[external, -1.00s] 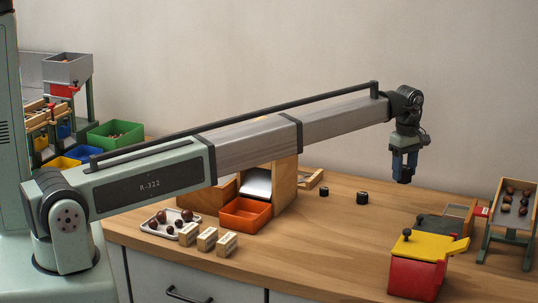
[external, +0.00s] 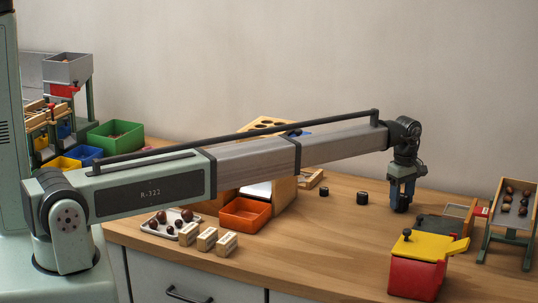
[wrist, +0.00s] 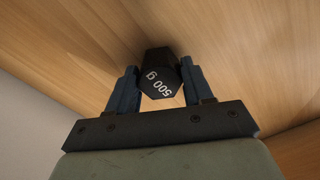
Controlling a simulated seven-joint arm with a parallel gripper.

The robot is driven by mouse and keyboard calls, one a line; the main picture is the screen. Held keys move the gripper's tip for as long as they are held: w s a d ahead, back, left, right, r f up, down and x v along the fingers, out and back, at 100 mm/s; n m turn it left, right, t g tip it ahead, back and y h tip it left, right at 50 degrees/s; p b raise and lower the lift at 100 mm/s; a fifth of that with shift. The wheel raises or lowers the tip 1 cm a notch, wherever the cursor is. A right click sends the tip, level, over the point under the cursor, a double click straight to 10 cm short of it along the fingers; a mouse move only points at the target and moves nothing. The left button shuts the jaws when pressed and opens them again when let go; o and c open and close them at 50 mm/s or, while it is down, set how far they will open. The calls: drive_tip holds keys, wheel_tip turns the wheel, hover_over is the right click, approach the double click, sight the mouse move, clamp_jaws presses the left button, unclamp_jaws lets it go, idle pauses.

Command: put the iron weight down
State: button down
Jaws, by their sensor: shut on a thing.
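My gripper (external: 402,200) is at the right of the table in the external view, low over the wooden top. In the wrist view my gripper (wrist: 159,88) is shut on the iron weight (wrist: 158,70), a dark, many-sided block marked "500 g". The weight sits between the two blue fingers. In the external view it is a small dark shape between the fingertips, hard to make out. I cannot tell whether its underside touches the table.
Two smaller black weights (external: 362,198) (external: 324,191) stand to the left of my gripper. A dark, wood-framed box (external: 440,227) and a red bin with a yellow lid (external: 417,275) are close on the right and in front. An orange tray (external: 245,214) is further left.

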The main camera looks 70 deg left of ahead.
sight(402, 196)
drive_tip(key=shift+f, duration=0.1)
drive_tip(key=shift+c, duration=2.3)
unclamp_jaws()
wheel_tip(402, 196, up, 12)
